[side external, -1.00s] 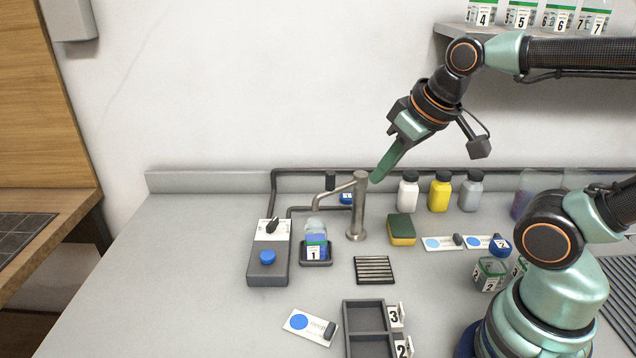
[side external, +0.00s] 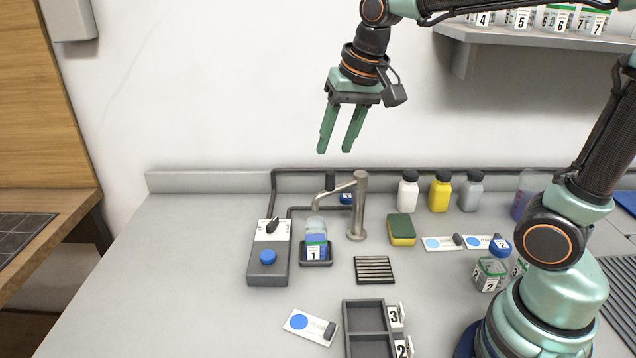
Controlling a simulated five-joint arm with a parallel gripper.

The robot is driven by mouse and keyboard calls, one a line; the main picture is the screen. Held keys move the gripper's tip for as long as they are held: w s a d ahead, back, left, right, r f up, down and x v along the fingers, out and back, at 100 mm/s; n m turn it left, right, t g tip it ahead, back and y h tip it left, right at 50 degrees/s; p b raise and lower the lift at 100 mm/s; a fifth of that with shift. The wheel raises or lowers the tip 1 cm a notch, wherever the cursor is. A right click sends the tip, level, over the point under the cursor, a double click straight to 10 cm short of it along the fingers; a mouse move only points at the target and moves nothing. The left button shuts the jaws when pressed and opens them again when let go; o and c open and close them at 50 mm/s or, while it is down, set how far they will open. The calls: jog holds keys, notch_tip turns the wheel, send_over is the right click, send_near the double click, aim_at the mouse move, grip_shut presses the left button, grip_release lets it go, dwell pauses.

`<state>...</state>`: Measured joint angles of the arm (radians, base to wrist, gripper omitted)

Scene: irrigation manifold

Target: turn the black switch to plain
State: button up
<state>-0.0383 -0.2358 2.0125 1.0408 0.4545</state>
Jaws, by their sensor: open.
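The black switch (side external: 272,225) is a small dark lever on a white labelled plate (side external: 268,236). The plate lies on the far part of a grey box (side external: 267,274) that also carries a blue round knob (side external: 267,257). The lever sits at a slant; the plate's writing is too small to read. My gripper (side external: 334,150) is open and empty, its two green fingers pointing down. It hangs in the air well above the counter, up and to the right of the switch, touching nothing.
A metal tap (side external: 357,205) and a jar marked 1 (side external: 316,243) in a dark tray stand right of the box. A sponge (side external: 401,229), several bottles and pipes are farther right and behind. The counter (side external: 185,260) left of the box is clear.

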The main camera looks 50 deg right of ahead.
jog(key=w+a+f+m+g, duration=0.2)
jog(key=w+f+m, duration=0.15)
jog(key=w, duration=0.55)
jog(key=m+g, duration=0.2)
jog(key=m, duration=0.4)
send_near(269, 225)
notch_tip(269, 225, down, 9)
jog(key=shift+s+a+r, duration=0.1)
jog(key=shift+s+r, duration=0.05)
jog(key=shift+r, duration=0.05)
grip_shut()
